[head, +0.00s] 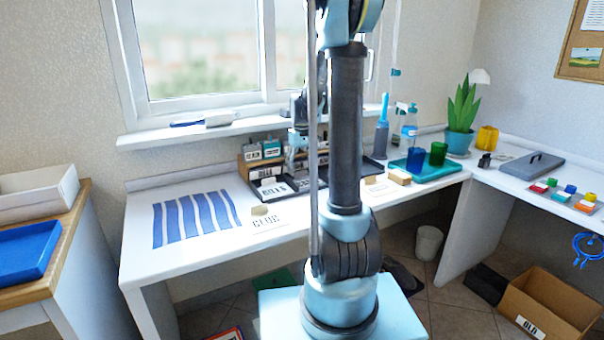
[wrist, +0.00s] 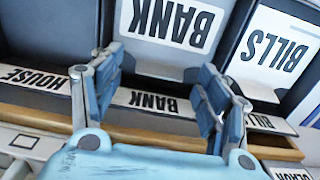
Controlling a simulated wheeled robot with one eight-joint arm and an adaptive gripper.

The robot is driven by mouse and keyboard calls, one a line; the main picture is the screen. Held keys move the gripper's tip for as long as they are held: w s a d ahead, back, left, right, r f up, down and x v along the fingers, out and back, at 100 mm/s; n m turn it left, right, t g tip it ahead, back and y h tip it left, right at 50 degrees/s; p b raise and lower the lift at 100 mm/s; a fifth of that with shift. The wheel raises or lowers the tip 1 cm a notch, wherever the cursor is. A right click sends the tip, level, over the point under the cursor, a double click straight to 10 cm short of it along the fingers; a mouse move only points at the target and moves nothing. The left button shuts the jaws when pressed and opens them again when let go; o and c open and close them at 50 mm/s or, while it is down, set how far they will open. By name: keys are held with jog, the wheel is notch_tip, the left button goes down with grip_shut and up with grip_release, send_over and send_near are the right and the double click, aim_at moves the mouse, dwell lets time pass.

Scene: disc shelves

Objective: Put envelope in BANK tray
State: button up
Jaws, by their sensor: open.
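My gripper (wrist: 160,70) is open in the wrist view. Its blue fingers are spread above the front of the dark BANK tray, with nothing seen between them. The tray's front label (wrist: 152,102) reads BANK, upside down in this view. A white piece printed BANK (wrist: 172,22) lies just beyond the fingertips, apart from them; whether it is the envelope or a fixed label I cannot tell. In the head view my gripper (head: 297,150) hangs over the trays at the back of the desk, partly hidden by my arm.
A BILLS compartment with a white BILLS piece (wrist: 275,48) is at right, and a HOUSE label (wrist: 38,78) at left. On the desk are a blue-striped mat (head: 195,217), a teal tray (head: 430,174) with cups, and a plant (head: 462,110).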

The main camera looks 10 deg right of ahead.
notch_tip(320, 180, up, 10)
jog(key=f, duration=0.1)
jog(key=s+f+m, duration=0.1)
jog(key=s, duration=0.8)
jog(key=s+f+t, duration=0.1)
jog(key=s+f, duration=0.1)
jog(key=s, duration=0.8)
jog(key=s+f+m, duration=0.1)
jog(key=s+f, duration=0.1)
jog(key=s, duration=0.7)
jog(key=shift+s+f+m+t, duration=0.2)
jog(key=shift+s+m+t, duration=0.1)
jog(key=shift+t, duration=0.1)
jog(key=s+f, duration=0.6)
jog(key=shift+d+m, duration=0.2)
jog(key=shift+m, duration=0.2)
jog(key=shift+s+f, duration=0.1)
jog(key=shift+s, duration=0.15)
